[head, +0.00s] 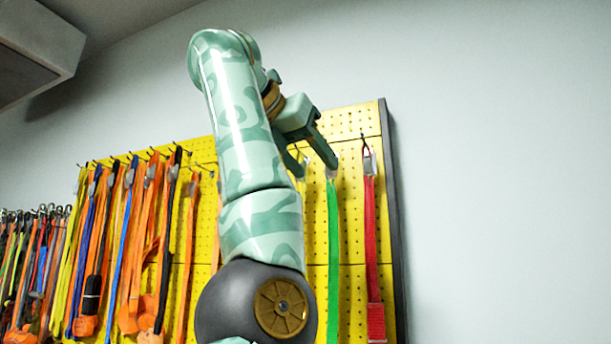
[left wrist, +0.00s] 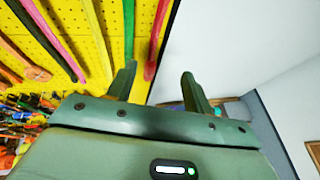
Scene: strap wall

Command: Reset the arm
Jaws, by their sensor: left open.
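My left arm rises through the middle of the head view, in front of the yellow pegboard (head: 352,122). My left gripper (head: 318,168) is at its upper end, with two dark green fingers pointing down and spread apart. The fingertips appear near the top of a green strap (head: 333,235) that hangs on the board; I cannot tell whether they touch it. In the left wrist view the left gripper (left wrist: 158,85) is open, with nothing seen between its fingers. My right gripper is not in view.
A red strap (head: 370,230) hangs at the board's right side, beside its dark edge (head: 393,220). Several orange and blue straps (head: 130,230) hang on hooks to the left. The plain wall (head: 500,180) on the right is clear. A grey box-like unit (head: 35,45) is at upper left.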

